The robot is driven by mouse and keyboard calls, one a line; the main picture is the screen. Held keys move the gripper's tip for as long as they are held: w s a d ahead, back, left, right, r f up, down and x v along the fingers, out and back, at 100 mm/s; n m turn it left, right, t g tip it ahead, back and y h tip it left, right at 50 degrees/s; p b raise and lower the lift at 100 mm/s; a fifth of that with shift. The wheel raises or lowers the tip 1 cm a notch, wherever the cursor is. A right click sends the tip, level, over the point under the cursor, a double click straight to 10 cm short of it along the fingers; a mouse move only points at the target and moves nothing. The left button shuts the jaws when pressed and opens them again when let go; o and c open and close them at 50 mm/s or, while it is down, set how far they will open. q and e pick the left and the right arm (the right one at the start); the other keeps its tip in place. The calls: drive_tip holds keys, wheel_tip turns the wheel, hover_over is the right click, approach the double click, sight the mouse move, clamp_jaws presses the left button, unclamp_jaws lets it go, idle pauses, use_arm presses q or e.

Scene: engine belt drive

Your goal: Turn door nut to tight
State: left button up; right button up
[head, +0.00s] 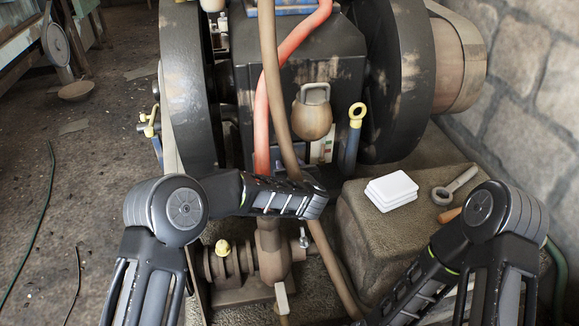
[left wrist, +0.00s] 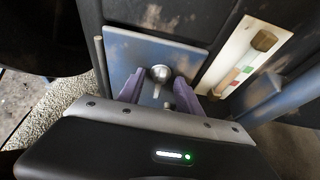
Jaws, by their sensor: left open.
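The door nut (left wrist: 160,73) is a silver rounded knob with a short wing pointing down. It sits on a blue-grey door plate (left wrist: 172,50) on the dark engine body. My left gripper (left wrist: 158,88) has two purple fingers, open, one on either side of the nut's lower part. Whether the fingers touch it I cannot tell. In the head view my left forearm reaches in front of the engine's lower front, and the nut and the left gripper are hidden. My right arm is at the lower right, with its gripper out of view.
A gauge strip (left wrist: 251,50) is right of the door. A blue lever with a yellow ring (head: 357,110) stands right of it. A red hose (head: 262,120) and a brown pipe (head: 270,70) run down the front. White blocks (head: 391,190) and a wrench (head: 455,186) lie on a stone ledge.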

use_arm(q)
drive_tip(key=shift+c, duration=0.4)
clamp_jaws()
idle(0.4)
drive_tip(key=shift+d+m+y+p, duration=0.1)
drive_tip(key=shift+m+y+p, duration=0.35)
drive_tip(key=shift+m+y, duration=0.05)
drive_tip(key=shift+d+m+y+p, duration=0.1)
drive_tip(key=shift+m+y+p, duration=0.3)
drive_tip(key=shift+m, duration=0.3)
drive_tip(key=shift+f+m+y, duration=0.1)
drive_tip(key=shift+m+y, duration=0.7)
drive_tip(key=shift+m, duration=0.4)
